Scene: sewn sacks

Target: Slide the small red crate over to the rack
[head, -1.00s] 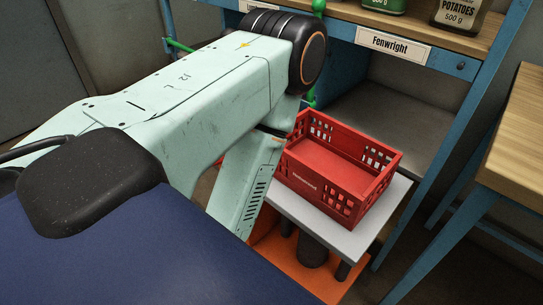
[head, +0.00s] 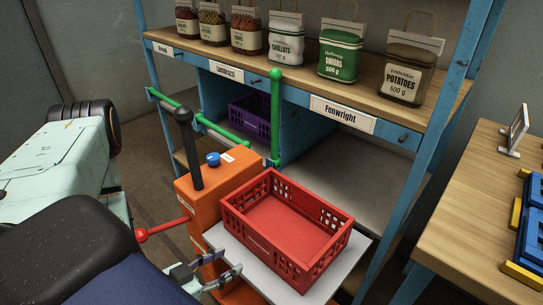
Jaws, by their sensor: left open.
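The small red crate (head: 262,246) has pierced walls and looks empty. It sits upright on the light grey platform (head: 358,254) of an orange lift cart (head: 205,190). The blue rack (head: 432,120) stands just behind, and its bare grey lower shelf (head: 350,165) lies beyond the crate's far side. My left gripper (head: 236,275) is low at the platform's near left edge, beside the crate's near wall. It is open and holds nothing. Part of its arm is hidden behind my dark body part. My right gripper is not in view.
Labelled sacks, including onions (head: 341,54) and potatoes (head: 408,76), line the rack's wooden top. A purple crate (head: 250,115) is in a lower bay. The cart has a black lever (head: 187,145), and a green rail (head: 275,115) stands nearby. A wooden table (head: 470,210) is at right.

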